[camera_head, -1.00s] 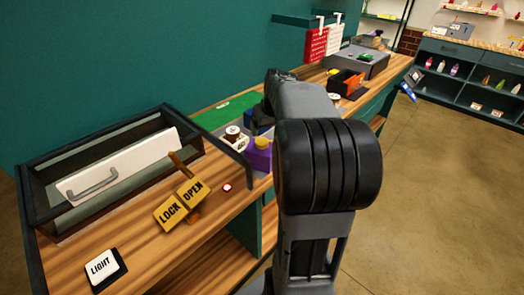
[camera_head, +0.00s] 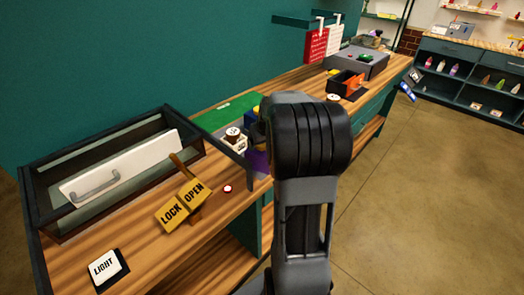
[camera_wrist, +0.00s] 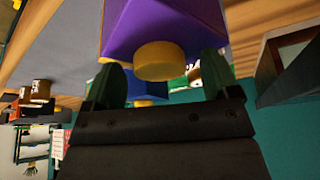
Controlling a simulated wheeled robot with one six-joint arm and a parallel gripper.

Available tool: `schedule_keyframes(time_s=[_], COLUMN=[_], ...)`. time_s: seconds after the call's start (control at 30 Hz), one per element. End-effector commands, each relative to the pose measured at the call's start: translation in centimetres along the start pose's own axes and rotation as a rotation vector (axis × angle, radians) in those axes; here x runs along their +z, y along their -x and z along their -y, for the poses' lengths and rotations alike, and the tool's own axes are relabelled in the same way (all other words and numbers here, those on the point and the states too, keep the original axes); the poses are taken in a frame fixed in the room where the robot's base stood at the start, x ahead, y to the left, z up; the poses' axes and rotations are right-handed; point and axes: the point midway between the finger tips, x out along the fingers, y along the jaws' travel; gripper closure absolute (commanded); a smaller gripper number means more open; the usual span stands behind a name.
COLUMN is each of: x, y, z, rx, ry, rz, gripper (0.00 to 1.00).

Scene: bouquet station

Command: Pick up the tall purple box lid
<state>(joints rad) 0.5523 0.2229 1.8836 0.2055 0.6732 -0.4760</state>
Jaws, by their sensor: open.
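The purple box lid (camera_wrist: 165,25) fills the upper middle of the wrist view, with its round yellow knob (camera_wrist: 160,60) toward me. My gripper (camera_wrist: 160,78) is open, its two dark green fingers on either side of the knob with gaps showing. I cannot tell how deep the knob sits between them. In the head view only a sliver of purple (camera_head: 257,162) shows beside my arm; the knob and my fingertips are hidden there.
A dark-framed case with a white handled panel (camera_head: 120,165) stands on the left of the wooden bench. A yellow LOCK/OPEN sign (camera_head: 183,205) and a LIGHT switch (camera_head: 104,266) lie in front. Small round-topped items (camera_head: 234,138) stand close to the purple box.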

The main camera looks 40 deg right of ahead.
Motion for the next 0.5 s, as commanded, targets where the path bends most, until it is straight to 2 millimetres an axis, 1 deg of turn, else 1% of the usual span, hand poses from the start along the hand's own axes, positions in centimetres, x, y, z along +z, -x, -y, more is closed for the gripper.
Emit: schedule_keyframes(time_s=[0.1, 0.5], x=[0.00, 0.00], y=[0.01, 0.05], z=[0.00, -0.02], rx=[0.000, 0.000], ry=[0.000, 0.000], rz=[0.000, 0.000], gripper=[0.18, 0.57])
